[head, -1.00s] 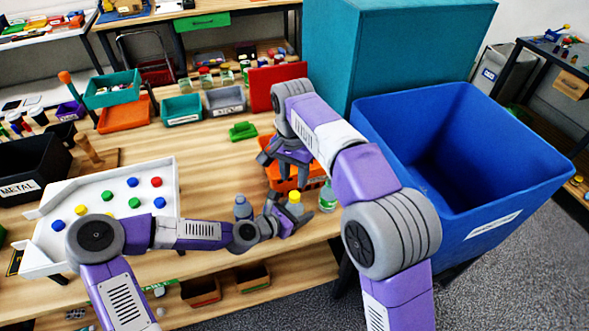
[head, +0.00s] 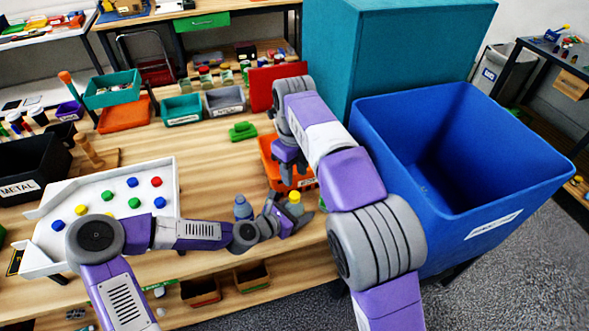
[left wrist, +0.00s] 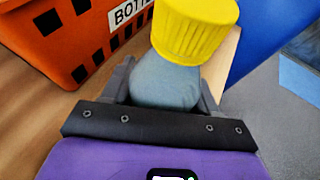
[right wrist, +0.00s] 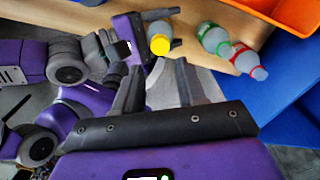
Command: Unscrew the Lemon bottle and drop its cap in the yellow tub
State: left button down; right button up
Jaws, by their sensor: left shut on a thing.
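A bottle with a yellow ribbed cap (head: 295,196) stands near the bench's front edge. The left wrist view shows its yellow cap (left wrist: 195,28) on top of a grey-blue body (left wrist: 165,85). My left gripper (head: 286,216) is shut around this body, below the cap. My right gripper (head: 295,178) is behind and above the bottle in the head view. In the right wrist view its fingers (right wrist: 158,75) are apart with nothing between them, and the yellow cap (right wrist: 160,45) shows beyond them. No label is readable on the bottle. I see no yellow tub.
A blue-grey bottle (head: 243,208) stands left of my left gripper. A green-ringed bottle (right wrist: 213,38) and a red-ringed bottle (right wrist: 248,61) are close by. An orange crate (head: 270,165) stands behind. A big blue bin (head: 400,130) is at right.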

aim_at(294, 195)
jog(key=shift+f+m, duration=0.25)
jog(key=shift+m, duration=0.15)
notch_tip(294, 195, down, 8)
jog(key=shift+r, duration=0.25)
jog(key=shift+c, duration=0.3)
